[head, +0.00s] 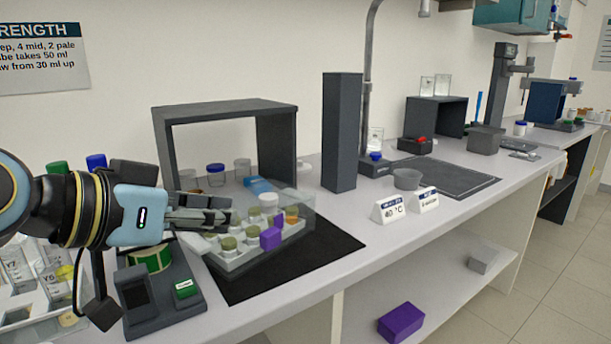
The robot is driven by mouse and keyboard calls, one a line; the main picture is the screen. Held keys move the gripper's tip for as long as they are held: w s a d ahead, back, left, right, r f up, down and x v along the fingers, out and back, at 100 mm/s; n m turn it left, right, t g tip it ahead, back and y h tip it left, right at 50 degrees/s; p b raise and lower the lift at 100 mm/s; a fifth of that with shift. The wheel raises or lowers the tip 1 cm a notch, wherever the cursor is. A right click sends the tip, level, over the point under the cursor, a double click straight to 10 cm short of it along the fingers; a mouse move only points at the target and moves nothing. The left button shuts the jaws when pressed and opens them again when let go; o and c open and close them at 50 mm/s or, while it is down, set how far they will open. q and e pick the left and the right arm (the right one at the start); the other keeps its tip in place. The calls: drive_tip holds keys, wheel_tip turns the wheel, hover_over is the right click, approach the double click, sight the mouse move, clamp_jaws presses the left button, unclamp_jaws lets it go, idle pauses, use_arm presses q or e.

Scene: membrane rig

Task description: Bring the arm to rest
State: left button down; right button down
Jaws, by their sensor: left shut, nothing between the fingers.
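My left gripper (222,216) comes in from the left at the end of my left arm. Its fingers are shut and empty, pointing right. In the picture they overlap the left part of a pale rack (232,264) on the black mat (318,262); I cannot tell whether they touch it. The rack holds several capped vials and a purple block (270,238), and something transparent shows over its right part. My right gripper is not in view.
A dark grey shelf frame (228,110) stands behind the rack, and a tall dark column (342,130) right of it. A grey device (165,305) with a green button sits below my gripper. Two label cards (389,209) stand near the front edge. The mat's right part is clear.

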use_arm(q)
drive_tip(key=s+a+f+n+g+y, duration=0.3)
drive_tip(key=s+a+f+y, duration=0.2)
drive_tip(key=s+a+f, duration=0.55)
drive_tip(key=s+a+f+n+g+y, duration=0.3)
drive_tip(key=s+a+f, duration=0.4)
drive_tip(key=s, duration=0.6)
drive_tip(key=s+a+f+g+y+b, duration=0.1)
drive_tip(key=s+f, duration=0.1)
drive_tip(key=f, duration=1.4)
drive_tip(key=s+a+f+g+b, duration=0.1)
drive_tip(key=s+f, duration=0.1)
drive_tip(key=f, duration=1.3)
drive_tip(key=s+f+g+b, duration=0.1)
drive_tip(key=s+f, duration=1.4)
drive_tip(key=s, duration=0.1)
drive_tip(key=shift+s+a+f, duration=0.25)
drive_tip(key=shift+s, duration=0.1)
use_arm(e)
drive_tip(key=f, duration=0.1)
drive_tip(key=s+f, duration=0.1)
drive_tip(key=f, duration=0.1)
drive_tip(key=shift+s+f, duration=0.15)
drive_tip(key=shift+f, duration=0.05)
use_arm(q)
drive_tip(key=shift+a, duration=0.15)
